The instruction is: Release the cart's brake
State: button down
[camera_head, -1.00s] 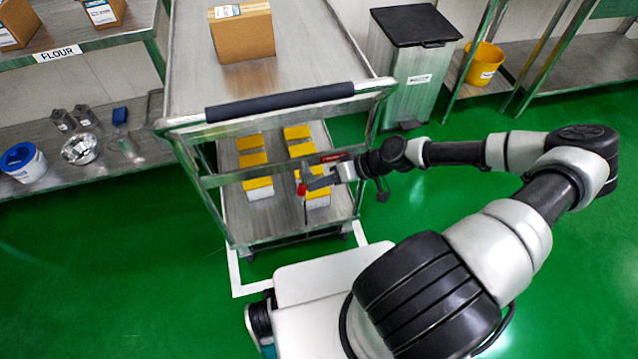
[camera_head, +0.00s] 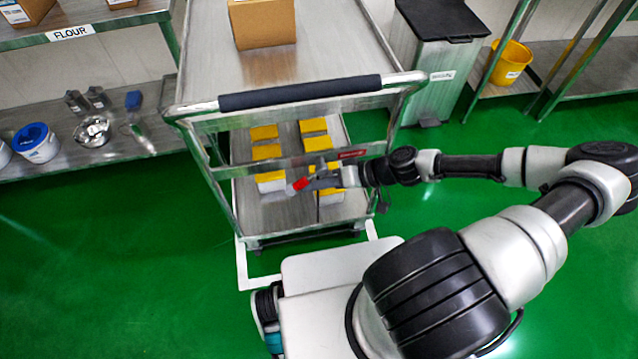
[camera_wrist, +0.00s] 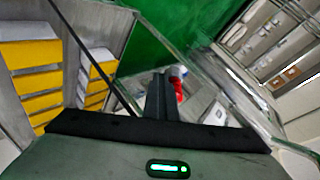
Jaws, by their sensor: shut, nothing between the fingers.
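The cart (camera_head: 365,105) stands in front of me, with a dark padded push handle (camera_head: 300,93) on top. A red-tipped brake lever (camera_head: 299,184) shows below the cart's front crossbar, its red end tilted down to the left. My gripper (camera_head: 318,182) is shut and empty, just right of the red tip at the cart's front. In the wrist view, the red piece (camera_wrist: 178,90) is right beside my closed fingers (camera_wrist: 160,98). I cannot tell whether they touch it. The lever's pivot is hidden.
Yellow-topped white boxes (camera_head: 265,152) stand on the cart's lower shelf and a cardboard box (camera_head: 262,24) on its top. A grey bin (camera_head: 435,75) stands right of the cart. Shelving (camera_head: 110,155) lies left. Green floor (camera_head: 130,250) is clear at the left.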

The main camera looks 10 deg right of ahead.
aim_at(311, 181)
jog(key=shift+a+r, duration=0.55)
jog(key=shift+a, duration=0.3)
jog(key=shift+w+a+r+p, duration=0.15)
jog(key=shift+a+r+p, duration=0.3)
jog(key=shift+r, duration=0.1)
jog(key=shift+a+r, duration=0.1)
notch_tip(311, 181, down, 6)
jog(key=b, duration=0.5)
jog(key=s+d+f+p, duration=0.2)
jog(key=d+f, duration=0.2)
jog(key=d, duration=0.4)
jog(key=shift+s+d, duration=0.2)
jog(key=shift+s, duration=0.05)
